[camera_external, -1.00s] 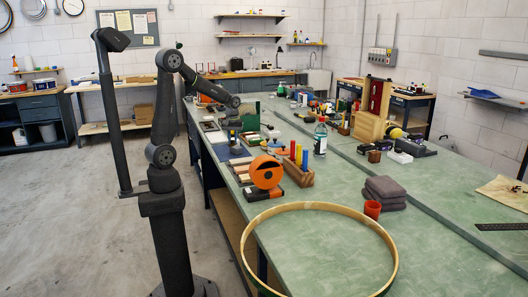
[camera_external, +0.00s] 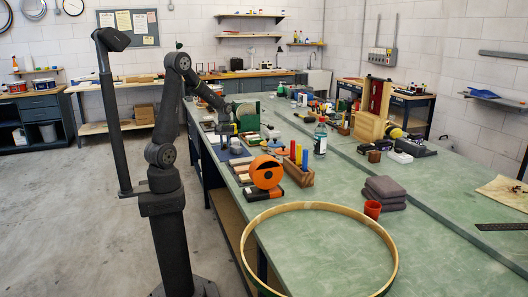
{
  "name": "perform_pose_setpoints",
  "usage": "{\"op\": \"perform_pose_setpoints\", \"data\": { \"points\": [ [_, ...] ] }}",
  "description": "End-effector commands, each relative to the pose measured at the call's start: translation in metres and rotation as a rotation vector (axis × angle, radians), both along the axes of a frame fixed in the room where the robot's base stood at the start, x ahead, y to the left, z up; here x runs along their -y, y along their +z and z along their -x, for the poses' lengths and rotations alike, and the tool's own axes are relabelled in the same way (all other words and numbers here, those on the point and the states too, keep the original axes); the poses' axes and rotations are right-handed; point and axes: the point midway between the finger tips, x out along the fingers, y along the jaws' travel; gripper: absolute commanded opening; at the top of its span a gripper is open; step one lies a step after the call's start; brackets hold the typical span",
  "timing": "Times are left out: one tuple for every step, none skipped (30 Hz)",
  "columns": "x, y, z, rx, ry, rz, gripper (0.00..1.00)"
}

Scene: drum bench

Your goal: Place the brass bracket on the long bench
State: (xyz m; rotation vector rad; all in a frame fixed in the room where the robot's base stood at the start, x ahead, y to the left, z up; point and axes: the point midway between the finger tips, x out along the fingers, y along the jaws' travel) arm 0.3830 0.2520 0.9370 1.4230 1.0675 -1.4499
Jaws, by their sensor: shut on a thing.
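The long bench (camera_external: 335,190) has a green top and runs from the front right to the back of the room. My gripper (camera_external: 226,137) points down over the far left part of this bench, close above small items near its left edge. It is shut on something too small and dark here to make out. I cannot pick out the brass bracket for sure, nor tell whether the fingers or what they hold touch the bench.

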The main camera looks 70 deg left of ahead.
Motion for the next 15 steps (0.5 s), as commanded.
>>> {"op": "perform_pose_setpoints", "data": {
  "points": [
    [-0.01, -0.006, 0.001, -0.001, 0.005, 0.001, 0.0],
    [-0.013, -0.008, 0.001, 0.0, 0.003, 0.0, 0.0],
    [-0.017, -0.01, 0.001, 0.0, 0.002, 0.0, 0.0],
    [-0.02, -0.012, 0.002, 0.0, 0.002, 0.0, 0.0],
    [-0.022, -0.013, 0.002, 0.0, 0.002, 0.0, 0.0],
    [-0.023, -0.014, 0.002, 0.0, 0.001, 0.0, 0.0],
    [-0.024, -0.015, 0.002, 0.0, 0.001, 0.0, 0.0],
    [-0.024, -0.017, 0.002, 0.0, 0.0, 0.0, 0.0],
    [-0.024, -0.02, 0.002, 0.0, 0.0, 0.0, 0.0],
    [-0.024, -0.023, 0.002, 0.0, 0.0, 0.001, 0.0],
    [-0.024, -0.027, 0.002, -0.001, -0.001, 0.001, 0.0],
    [-0.024, -0.033, 0.002, -0.003, -0.001, 0.001, 0.0],
    [-0.024, -0.037, 0.002, -0.002, -0.001, 0.002, 0.0],
    [-0.024, -0.042, 0.002, -0.002, -0.001, 0.002, 0.0],
    [-0.024, -0.047, 0.002, -0.002, -0.001, 0.002, 0.0]
  ]
}}
